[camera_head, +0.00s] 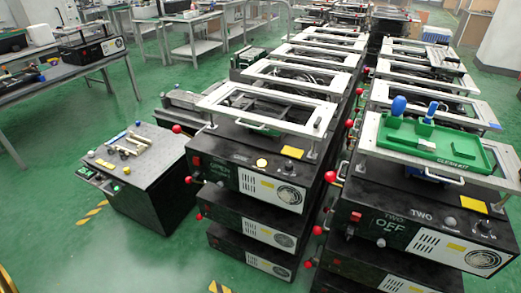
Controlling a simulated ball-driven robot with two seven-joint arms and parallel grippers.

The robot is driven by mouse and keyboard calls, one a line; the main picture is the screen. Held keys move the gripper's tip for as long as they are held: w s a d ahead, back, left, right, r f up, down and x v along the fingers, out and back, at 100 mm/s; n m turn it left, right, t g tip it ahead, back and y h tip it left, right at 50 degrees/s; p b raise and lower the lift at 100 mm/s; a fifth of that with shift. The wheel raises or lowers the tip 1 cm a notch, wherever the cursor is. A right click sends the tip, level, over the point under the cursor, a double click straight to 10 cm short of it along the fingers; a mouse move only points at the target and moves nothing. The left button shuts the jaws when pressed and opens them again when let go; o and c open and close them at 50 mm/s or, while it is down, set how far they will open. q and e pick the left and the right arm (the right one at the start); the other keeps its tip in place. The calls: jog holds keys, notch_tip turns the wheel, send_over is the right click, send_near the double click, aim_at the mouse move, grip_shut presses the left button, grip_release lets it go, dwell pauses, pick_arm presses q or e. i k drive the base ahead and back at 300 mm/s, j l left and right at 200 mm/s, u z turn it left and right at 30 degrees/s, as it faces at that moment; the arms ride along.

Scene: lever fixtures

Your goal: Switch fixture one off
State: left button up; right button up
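Two black fixtures with white frame tops stand side by side. The right fixture (428,222) is marked TWO, and its panel reads OFF. The middle fixture (255,178) has a lit yellow lamp (262,163) and a round fan grille. Another red ball knob (331,177) is between the two fixtures. Neither of my grippers is in view.
A lower black cabinet (143,175) with loose parts on top stands at the left. A green tray (440,150) with blue-handled tools lies on the right fixture. More fixtures run back in rows. Open green floor (65,240) is at the front left.

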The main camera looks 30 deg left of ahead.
aim_at(196, 161)
jog(key=u, duration=1.35)
